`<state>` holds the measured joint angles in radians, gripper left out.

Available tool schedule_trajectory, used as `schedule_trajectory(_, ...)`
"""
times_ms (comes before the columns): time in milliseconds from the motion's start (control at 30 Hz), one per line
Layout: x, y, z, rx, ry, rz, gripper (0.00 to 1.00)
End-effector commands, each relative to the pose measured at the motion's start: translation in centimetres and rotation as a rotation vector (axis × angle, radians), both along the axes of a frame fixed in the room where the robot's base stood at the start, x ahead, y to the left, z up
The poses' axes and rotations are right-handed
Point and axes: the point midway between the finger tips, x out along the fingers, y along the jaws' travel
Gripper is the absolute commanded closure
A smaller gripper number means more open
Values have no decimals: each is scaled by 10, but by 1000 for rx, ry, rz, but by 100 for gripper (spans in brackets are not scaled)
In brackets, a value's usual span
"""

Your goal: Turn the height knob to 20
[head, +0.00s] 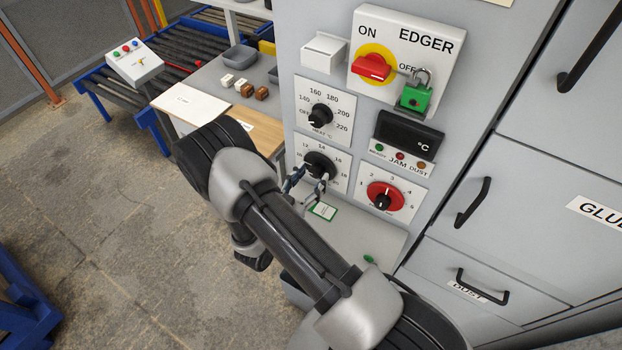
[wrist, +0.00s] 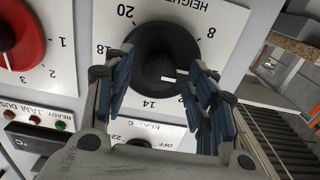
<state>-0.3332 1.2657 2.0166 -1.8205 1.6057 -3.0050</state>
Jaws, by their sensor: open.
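The black height knob (head: 320,163) sits on a white dial plate on the grey edger cabinet, below the heat dial. In the wrist view the knob (wrist: 165,48) appears upside down, with 20 at upper left, 18 at left, 14 below and 8 at upper right. A white mark shows on the knob's lower right part; the number it points at is unclear, near my right finger. My gripper (head: 306,182) is open, its fingers (wrist: 160,70) on either side of the knob's lower part. Whether they touch it I cannot tell. The fingers hide some numbers.
The heat dial (head: 319,116) is above, and a red knob (head: 384,196) is right of the height dial. A display with lamps (head: 408,135) and a red switch with a green padlock (head: 416,95) are higher up. A bench with small blocks (head: 247,90) stands left.

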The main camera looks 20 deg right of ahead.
Motion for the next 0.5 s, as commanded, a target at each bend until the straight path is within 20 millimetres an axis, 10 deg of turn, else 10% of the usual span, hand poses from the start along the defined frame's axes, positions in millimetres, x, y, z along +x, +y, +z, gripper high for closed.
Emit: schedule_trajectory(500,3,-4,0,0,0,0,58)
